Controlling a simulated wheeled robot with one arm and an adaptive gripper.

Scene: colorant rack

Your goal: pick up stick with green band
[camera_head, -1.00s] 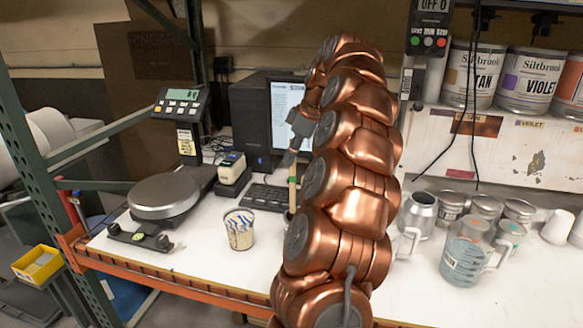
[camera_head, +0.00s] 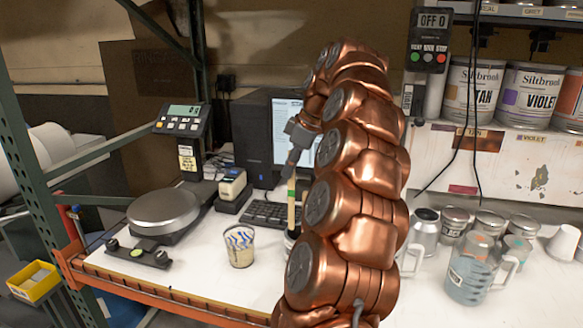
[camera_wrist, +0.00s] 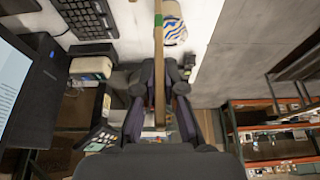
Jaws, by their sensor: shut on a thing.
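The stick with the green band (camera_head: 291,212) is a thin pale wooden stick standing about upright, left of my arm in the head view. The green band circles its upper part, just under my gripper (camera_head: 288,178). In the wrist view the stick (camera_wrist: 159,60) runs between the two dark fingers of my gripper (camera_wrist: 160,92), with the green band beyond the fingertips. My gripper is shut on the stick. A can (camera_head: 290,239) shows at the stick's lower end, partly hidden by my arm; I cannot tell whether the stick's end is inside it.
A scale (camera_head: 164,210), a keyboard (camera_head: 262,212) and a monitor (camera_head: 287,125) stand around. A clear jug (camera_head: 470,272) and several metal cans are at right.

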